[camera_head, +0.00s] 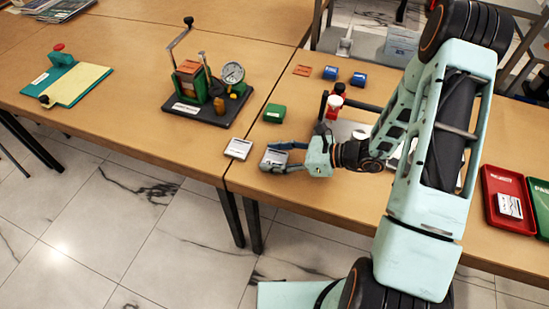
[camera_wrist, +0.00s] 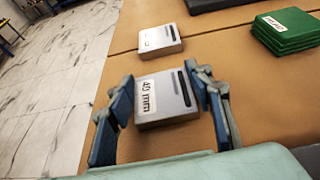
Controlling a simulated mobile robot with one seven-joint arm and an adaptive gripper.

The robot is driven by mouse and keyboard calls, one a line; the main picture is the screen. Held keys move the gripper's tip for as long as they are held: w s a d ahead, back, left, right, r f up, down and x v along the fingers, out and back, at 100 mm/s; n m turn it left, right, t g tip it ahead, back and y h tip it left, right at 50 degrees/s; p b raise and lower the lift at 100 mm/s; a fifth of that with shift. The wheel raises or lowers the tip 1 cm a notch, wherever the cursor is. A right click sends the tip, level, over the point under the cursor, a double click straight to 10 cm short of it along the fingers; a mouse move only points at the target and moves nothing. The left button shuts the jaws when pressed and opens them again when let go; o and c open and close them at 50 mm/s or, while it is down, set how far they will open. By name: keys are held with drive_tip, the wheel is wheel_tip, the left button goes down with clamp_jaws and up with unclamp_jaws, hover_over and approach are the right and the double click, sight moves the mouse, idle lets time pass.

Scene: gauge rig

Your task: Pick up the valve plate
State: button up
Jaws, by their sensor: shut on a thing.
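The valve plate (camera_wrist: 165,98) looks like a grey block with a dark slot and a white label that seems to read "40 mm". It is between the fingers of my gripper (camera_wrist: 168,103), which is shut on its two sides. In the head view the plate (camera_head: 274,159) is at the front edge of the right table, with my gripper (camera_head: 282,158) reaching it from the right. I cannot tell if it is clear of the table. A similar light grey plate (camera_head: 238,148) lies to the left; it shows beyond mine in the wrist view (camera_wrist: 159,40).
Green plates (camera_head: 274,113) are stacked behind my gripper. A dark-based gauge rig (camera_head: 202,110) stands on the left table. Blue blocks (camera_head: 330,72) lie farther back. A red case (camera_head: 508,199) is at the right.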

sight(274, 158)
drive_tip(key=shift+r, duration=0.5)
wheel_tip(274, 158, up, 2)
drive_tip(key=shift+r, duration=0.1)
drive_tip(key=s+r, duration=0.2)
drive_tip(key=s+d+r+p, duration=0.1)
drive_tip(key=r, duration=0.2)
drive_tip(key=shift+s+d, duration=0.1)
drive_tip(key=shift+s, duration=0.3)
drive_tip(key=s+d+r+p, duration=0.2)
drive_tip(key=s+r, duration=0.3)
drive_tip(key=s, duration=0.4)
drive_tip(key=shift+s+d+p, duration=0.25)
drive_tip(key=shift+p, duration=0.15)
